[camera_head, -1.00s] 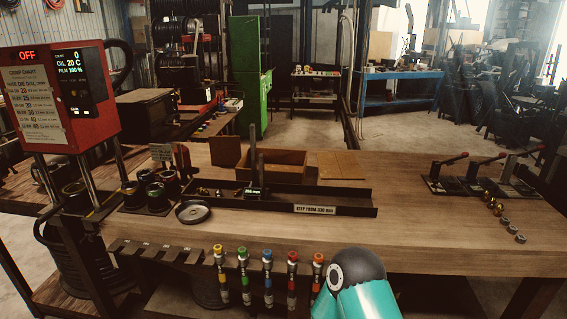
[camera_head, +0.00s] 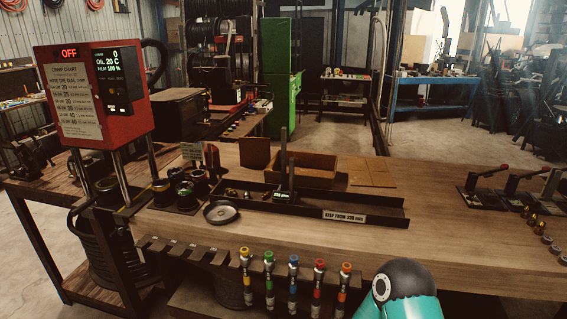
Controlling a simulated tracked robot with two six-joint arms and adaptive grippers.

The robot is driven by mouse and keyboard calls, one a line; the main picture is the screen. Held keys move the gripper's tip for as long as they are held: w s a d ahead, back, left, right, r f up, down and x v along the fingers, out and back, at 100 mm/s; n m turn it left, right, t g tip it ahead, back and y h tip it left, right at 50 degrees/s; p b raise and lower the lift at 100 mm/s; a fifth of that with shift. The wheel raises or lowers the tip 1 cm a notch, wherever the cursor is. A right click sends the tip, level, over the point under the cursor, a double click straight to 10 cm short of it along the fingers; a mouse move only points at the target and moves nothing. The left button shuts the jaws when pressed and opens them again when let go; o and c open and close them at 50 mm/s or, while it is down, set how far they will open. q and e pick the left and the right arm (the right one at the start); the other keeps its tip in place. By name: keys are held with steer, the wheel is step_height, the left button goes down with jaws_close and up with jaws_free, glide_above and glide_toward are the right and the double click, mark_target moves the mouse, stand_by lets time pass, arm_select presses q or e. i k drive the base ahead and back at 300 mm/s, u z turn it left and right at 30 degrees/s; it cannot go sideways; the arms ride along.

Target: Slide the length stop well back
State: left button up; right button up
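The length stop looks to be the small dark block with a green-lit readout (camera_head: 281,196) and upright posts beside it. It stands in the long dark channel (camera_head: 375,213), left of the channel's middle. The channel lies along the wooden bench and carries a white label reading KEEP FROM 330 mm (camera_head: 344,217) near its right end. Neither gripper shows. Only a teal and black link of one of my arms is in view at the bottom right, apart from the stop.
The red crimper (camera_head: 95,90) reads OFF at the left. A round dish (camera_head: 221,213) sits in front of the channel's left part. An open wooden box (camera_head: 305,170) stands behind it. Lever clamps (camera_head: 487,185) and small fittings are at the right. Colour-topped tools hang along the front edge.

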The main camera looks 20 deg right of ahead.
mark_target(281, 196)
steer(key=i, duration=0.9)
steer(key=z, duration=0.05)
